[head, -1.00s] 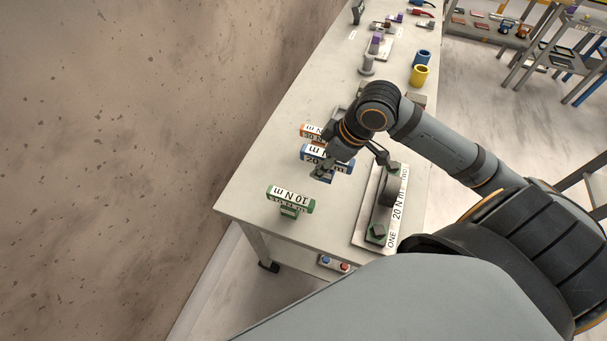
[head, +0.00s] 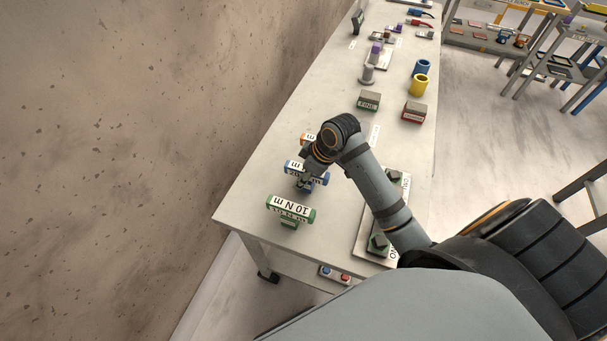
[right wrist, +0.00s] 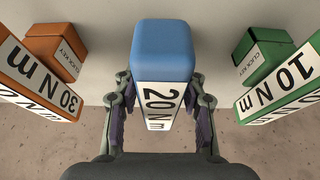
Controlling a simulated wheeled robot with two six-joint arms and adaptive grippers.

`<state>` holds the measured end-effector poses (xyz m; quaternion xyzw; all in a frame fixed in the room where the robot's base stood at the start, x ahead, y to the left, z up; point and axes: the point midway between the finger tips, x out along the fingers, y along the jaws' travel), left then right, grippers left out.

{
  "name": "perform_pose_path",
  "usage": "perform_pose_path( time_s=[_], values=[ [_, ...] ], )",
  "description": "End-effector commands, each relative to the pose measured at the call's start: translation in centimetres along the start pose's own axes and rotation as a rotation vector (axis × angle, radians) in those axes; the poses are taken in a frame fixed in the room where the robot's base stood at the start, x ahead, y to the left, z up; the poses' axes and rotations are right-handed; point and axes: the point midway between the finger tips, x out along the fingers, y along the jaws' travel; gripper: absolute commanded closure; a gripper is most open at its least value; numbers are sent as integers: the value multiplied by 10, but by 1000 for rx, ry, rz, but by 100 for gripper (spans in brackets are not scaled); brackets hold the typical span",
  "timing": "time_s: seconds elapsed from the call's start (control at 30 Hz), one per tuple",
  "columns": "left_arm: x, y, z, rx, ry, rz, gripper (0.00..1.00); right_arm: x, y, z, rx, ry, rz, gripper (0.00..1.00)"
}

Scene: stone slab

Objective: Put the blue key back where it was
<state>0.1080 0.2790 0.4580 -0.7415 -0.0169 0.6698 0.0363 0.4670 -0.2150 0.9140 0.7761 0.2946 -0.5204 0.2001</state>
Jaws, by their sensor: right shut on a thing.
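The blue key (head: 323,179), labelled 20 N m, is in my right gripper (head: 306,186), partly covered by the wrist in the head view. In the right wrist view the gripper (right wrist: 160,92) is shut on the blue key (right wrist: 162,50), one finger on each side. The key is in the row between the orange 30 N m key (right wrist: 55,48) and the green 10 N m key (right wrist: 265,60), apart from both. The green key (head: 291,209) also shows in the head view. I cannot tell whether the blue key touches the table. My left gripper is not in view.
A plate (head: 367,244) labelled ONE lies right of the keys, partly under my forearm. Two small blocks (head: 369,100) (head: 414,111) and a yellow cup (head: 419,85) stand farther back. The table's (head: 255,185) left edge runs close to the keys.

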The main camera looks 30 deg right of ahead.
Motion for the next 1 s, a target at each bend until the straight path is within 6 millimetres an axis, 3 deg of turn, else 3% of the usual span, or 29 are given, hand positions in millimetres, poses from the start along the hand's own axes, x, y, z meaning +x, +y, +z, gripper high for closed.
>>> perform_pose_path(
  time_s=[0.37,0.4,0.53,0.87,1.0],
  values=[
    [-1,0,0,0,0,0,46,5,0,2,0,2,2,100],
    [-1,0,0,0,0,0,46,6,0,2,0,1,1,55],
    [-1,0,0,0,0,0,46,5,0,2,0,1,2,37],
    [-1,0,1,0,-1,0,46,4,0,1,-1,2,2,36],
    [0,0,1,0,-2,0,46,-14,2,2,-3,1,6,36]
  ],
)
